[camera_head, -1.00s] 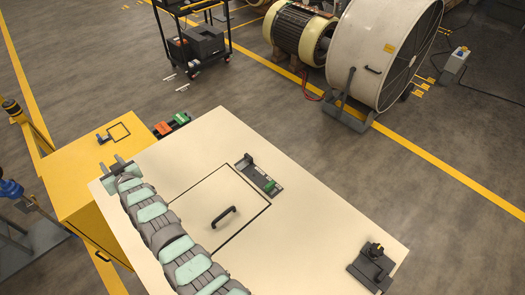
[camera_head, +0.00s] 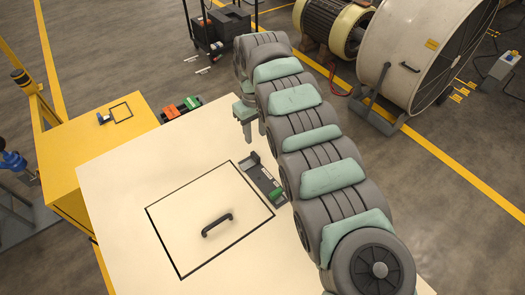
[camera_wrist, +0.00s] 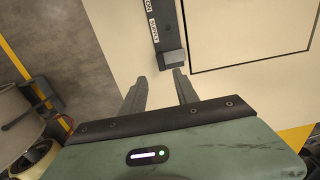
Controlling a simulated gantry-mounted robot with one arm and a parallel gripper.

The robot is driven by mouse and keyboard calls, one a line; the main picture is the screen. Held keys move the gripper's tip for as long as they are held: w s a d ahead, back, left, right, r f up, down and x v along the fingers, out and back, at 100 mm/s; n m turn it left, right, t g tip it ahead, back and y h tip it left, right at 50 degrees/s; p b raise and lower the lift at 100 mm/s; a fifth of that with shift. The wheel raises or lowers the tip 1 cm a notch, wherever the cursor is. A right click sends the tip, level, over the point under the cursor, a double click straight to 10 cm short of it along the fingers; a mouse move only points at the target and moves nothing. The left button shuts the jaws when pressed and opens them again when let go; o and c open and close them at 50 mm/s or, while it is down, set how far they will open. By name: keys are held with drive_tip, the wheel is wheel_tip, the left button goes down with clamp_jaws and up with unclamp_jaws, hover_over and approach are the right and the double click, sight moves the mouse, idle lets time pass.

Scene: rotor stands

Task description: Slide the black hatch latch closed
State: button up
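The black hatch latch (camera_head: 263,181) is a dark rail on the cream panel, along the right edge of the outlined square hatch (camera_head: 190,195). A dark upright block shows at its far end and a green part at its near end. In the wrist view, the latch rail (camera_wrist: 165,25) carries white labels and ends in a grey block (camera_wrist: 173,57). My gripper (camera_wrist: 160,76) is open and empty, its two fingers apart just short of that block. In the head view, my gripper (camera_head: 253,137) hangs near the latch's far end; contact cannot be told.
The hatch has a black handle (camera_head: 217,225). A yellow cabinet (camera_head: 75,150) stands left of the panel, with orange and green parts (camera_head: 182,108) by the panel's far edge. A large white drum (camera_head: 405,55) stands on the floor behind. My arm covers the panel's right side.

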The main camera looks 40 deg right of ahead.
sight(255, 155)
wheel_tip(255, 155, down, 11)
drive_tip(key=shift+a+r, duration=0.1)
drive_tip(key=shift+r, duration=0.1)
idle(0.3)
clamp_jaws()
idle(1.3)
